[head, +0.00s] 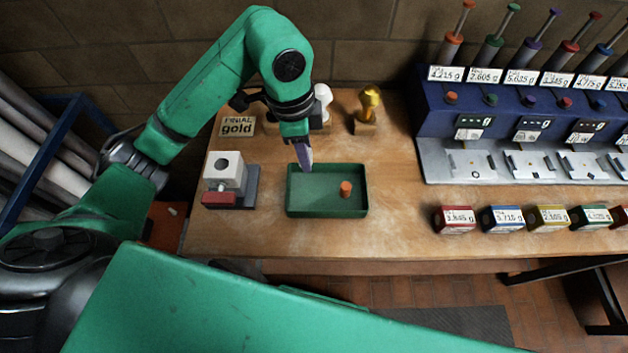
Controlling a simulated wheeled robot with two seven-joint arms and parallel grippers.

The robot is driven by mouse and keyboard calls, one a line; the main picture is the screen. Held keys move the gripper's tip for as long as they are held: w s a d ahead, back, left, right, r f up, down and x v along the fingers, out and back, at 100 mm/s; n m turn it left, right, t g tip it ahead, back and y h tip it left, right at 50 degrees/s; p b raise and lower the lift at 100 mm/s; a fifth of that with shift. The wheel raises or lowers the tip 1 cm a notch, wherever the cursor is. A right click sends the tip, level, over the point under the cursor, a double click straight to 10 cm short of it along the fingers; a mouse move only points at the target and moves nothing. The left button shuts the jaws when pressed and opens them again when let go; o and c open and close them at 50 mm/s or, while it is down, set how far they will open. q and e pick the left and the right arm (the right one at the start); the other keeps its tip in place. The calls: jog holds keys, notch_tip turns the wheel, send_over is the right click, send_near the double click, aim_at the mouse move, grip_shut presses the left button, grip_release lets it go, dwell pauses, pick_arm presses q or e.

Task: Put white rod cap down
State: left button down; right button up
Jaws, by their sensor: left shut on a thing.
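My left gripper (303,152) points down over the back left part of the green tray (327,213). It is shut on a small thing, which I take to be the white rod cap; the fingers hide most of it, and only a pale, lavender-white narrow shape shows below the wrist. I cannot tell whether it touches the tray floor. An orange cap (346,188) stands upright in the right half of the tray. My right gripper is not in view.
A blue rack (430,105) with rods and scales is right, with several coloured labelled boxes (502,219) in front.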

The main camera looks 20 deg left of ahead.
aim_at(310, 194)
pick_arm(q)
notch_tip(310, 194, down, 14)
jog(key=shift+w+r+p, duration=0.1)
jog(key=shift+r+p, duration=0.1)
jog(key=shift+p, duration=0.4)
jog(key=shift+f, duration=0.1)
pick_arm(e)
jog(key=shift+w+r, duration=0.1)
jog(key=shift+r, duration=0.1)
pick_arm(q)
jog(key=shift+w+f, duration=0.1)
jog(key=c, duration=0.6)
grip_release()
jog(key=shift+o, duration=0.2)
notch_tip(310, 194, up, 12)
jog(key=a+b, duration=0.1)
jog(key=shift+s+a+b, duration=0.2)
jog(key=shift+b, duration=0.15)
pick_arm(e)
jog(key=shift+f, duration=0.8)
